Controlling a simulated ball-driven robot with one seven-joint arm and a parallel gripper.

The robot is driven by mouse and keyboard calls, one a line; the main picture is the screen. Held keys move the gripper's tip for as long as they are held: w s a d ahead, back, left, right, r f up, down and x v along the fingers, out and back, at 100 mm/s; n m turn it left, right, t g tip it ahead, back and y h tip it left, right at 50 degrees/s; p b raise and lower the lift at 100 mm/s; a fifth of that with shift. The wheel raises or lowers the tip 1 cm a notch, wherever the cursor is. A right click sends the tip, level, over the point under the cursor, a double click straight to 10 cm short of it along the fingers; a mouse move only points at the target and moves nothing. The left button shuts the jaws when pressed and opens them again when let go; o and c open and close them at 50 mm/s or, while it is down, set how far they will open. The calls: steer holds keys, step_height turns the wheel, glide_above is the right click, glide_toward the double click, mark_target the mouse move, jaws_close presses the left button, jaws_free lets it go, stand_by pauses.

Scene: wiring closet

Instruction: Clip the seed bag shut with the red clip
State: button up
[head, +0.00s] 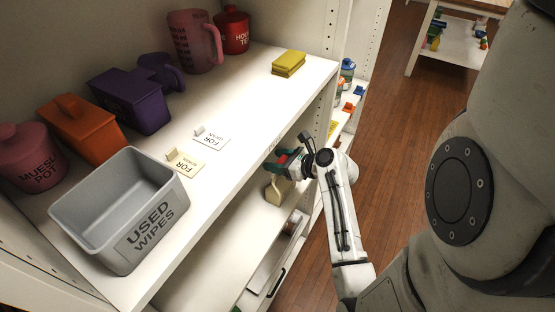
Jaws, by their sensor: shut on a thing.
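My gripper (283,164) is at the front of the shelf unit, just past the edge of the upper shelf and over the lower one. It is shut on a small red thing, which looks like the red clip (283,158); teal shows beside it. A pale beige object (278,191), perhaps the seed bag, stands on the lower shelf just below my gripper. My gripper partly hides its top, so I cannot tell whether the clip touches it.
The lower shelf (215,245) is mostly clear. Wooden floor lies right.

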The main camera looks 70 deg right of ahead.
steer(key=shift+f, duration=0.35)
steer(key=o, duration=1.1)
steer(key=v, duration=1)
steer(key=shift+s+r, duration=0.2)
steer(key=shift+s, duration=0.15)
steer(key=shift+a, duration=0.1)
